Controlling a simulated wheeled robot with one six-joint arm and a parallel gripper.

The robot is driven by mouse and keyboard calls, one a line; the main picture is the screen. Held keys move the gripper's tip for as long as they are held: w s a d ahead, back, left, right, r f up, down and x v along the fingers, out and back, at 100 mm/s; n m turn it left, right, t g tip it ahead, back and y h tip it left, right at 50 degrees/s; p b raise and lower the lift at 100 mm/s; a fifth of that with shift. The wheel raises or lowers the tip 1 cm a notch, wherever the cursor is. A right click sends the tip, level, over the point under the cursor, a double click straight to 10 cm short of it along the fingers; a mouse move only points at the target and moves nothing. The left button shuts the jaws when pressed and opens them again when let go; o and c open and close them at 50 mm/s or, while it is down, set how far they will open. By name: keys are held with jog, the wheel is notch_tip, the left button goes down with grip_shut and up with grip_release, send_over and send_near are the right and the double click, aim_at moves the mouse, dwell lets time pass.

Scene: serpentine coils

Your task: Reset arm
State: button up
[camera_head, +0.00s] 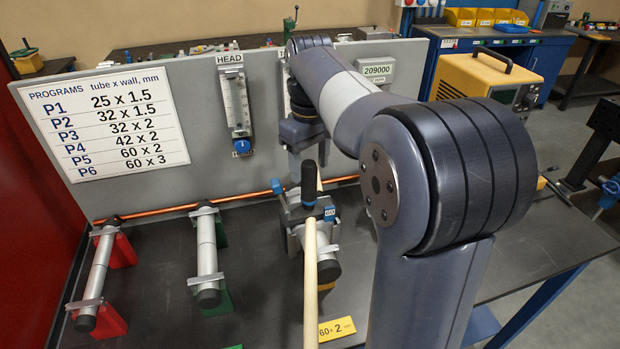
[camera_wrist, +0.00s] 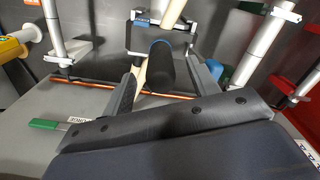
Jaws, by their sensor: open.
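My gripper (camera_wrist: 166,68) is open in the wrist view, with one dark finger on each side of a black cylindrical handle (camera_wrist: 160,66). I cannot tell whether the fingers touch it. In the head view my arm reaches over the bench and the same handle (camera_head: 308,186) stands below my wrist, on a clamp-like tool (camera_head: 292,215) with blue parts. A cream hose (camera_head: 311,270) runs from the tool toward the front. The tool sits around a grey tube whose dark end (camera_head: 328,270) shows. My fingers are mostly hidden in the head view.
Two more tubes, one on red supports (camera_head: 97,268) and one on green (camera_head: 207,245), stand left on the dark bench. A grey panel with a program chart (camera_head: 104,124), flowmeter (camera_head: 236,105) and copper pipe (camera_head: 245,198) rises behind. A yellow label (camera_head: 337,328) lies in front.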

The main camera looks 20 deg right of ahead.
aim_at(310, 181)
notch_tip(310, 181, up, 5)
jog(key=shift+r, duration=0.2)
dwell(0.3)
notch_tip(310, 181, down, 11)
jog(key=shift+r, duration=0.5)
jog(key=shift+f, duration=0.15)
dwell(0.4)
